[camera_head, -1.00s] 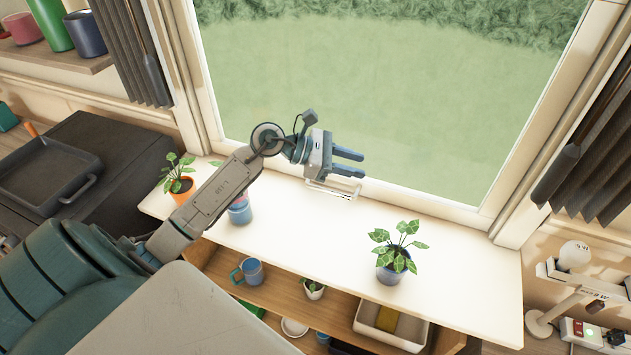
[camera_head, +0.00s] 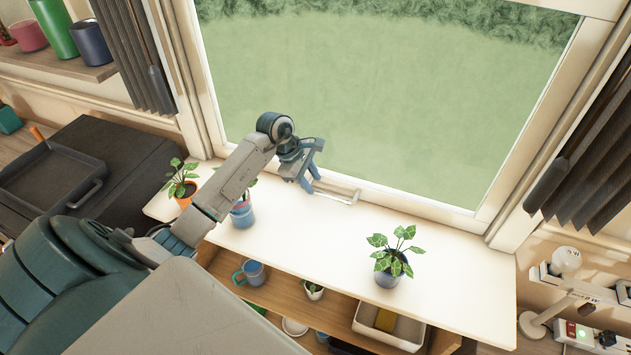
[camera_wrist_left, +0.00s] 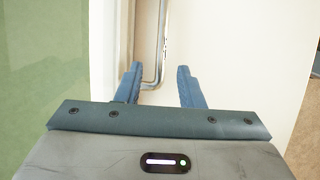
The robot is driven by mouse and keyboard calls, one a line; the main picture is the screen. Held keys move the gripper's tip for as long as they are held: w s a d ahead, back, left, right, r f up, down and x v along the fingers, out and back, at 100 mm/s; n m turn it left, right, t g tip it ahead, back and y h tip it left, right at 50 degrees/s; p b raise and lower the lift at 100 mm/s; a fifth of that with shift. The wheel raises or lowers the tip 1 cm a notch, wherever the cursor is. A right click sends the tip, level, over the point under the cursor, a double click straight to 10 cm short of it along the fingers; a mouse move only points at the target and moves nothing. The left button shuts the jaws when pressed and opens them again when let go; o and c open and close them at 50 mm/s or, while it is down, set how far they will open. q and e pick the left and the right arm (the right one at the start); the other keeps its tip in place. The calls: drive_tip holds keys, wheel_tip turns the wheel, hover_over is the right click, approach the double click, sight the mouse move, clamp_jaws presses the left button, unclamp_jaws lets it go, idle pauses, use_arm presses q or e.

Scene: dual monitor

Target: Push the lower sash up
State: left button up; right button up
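The lower sash (camera_head: 430,203) is a large pane in a cream frame, standing low behind the white sill. A thin metal handle (camera_head: 348,200) is on its bottom rail; the handle also shows in the wrist view (camera_wrist_left: 153,83). My left gripper (camera_head: 316,190) is beside the left end of the handle, its blue fingers pointing down. In the wrist view the left gripper (camera_wrist_left: 159,70) is open, with a gap between its fingers and the handle's bent end showing in that gap. Whether the fingers touch the handle I cannot tell. My right gripper is not in view.
Dark curtains (camera_head: 590,160) hang at both sides. The middle of the sill is clear.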

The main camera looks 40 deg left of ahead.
sight(318, 191)
use_arm(q)
drive_tip(key=shift+p+x, duration=0.35)
drive_tip(key=shift+x, duration=1.25)
drive_tip(key=shift+c, duration=0.2)
clamp_jaws()
